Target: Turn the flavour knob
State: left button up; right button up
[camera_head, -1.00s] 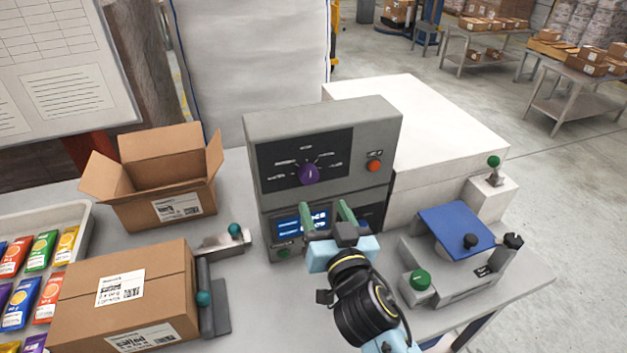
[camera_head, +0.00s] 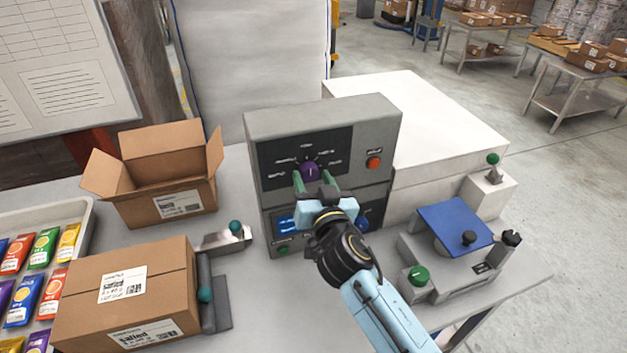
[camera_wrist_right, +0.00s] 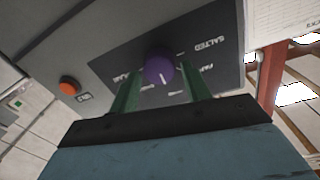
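The purple flavour knob (camera_head: 310,169) is on the dark upper panel of the grey control box (camera_head: 260,125), ringed by printed labels. In the right wrist view the knob (camera_wrist_right: 159,70) has a white pointer line and sits between and beyond the green fingers. My right gripper (camera_head: 312,180) is in front of the panel, its two green fingers apart, one toward each side of the knob. In the right wrist view, my right gripper (camera_wrist_right: 160,95) shows a gap between its fingers and the knob. My left gripper is not in view.
A red button (camera_head: 374,162) is right of the knob on the box. A blue-topped fixture (camera_head: 455,225) with a green knob stands at right. An open carton (camera_head: 165,190) and a closed carton (camera_head: 125,290) are at left, beside a tray of coloured packets (camera_head: 80,212).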

jog(key=c, duration=0.7)
jog(key=shift+n, duration=0.3)
jog(key=n, duration=0.2)
jog(key=shift+n+b, duration=0.3)
jog(key=shift+n, duration=0.1)
jog(key=n, duration=0.3)
jog(key=shift+f+n, duration=0.1)
jog(key=shift+n, duration=0.2)
jog(key=n, duration=0.5)
jog(key=shift+a+n+y, duration=0.1)
jog(key=shift+n+y, duration=0.3)
jog(key=n, duration=0.5)
jog(key=shift+f+n, duration=0.1)
jog(key=shift+n, duration=0.2)
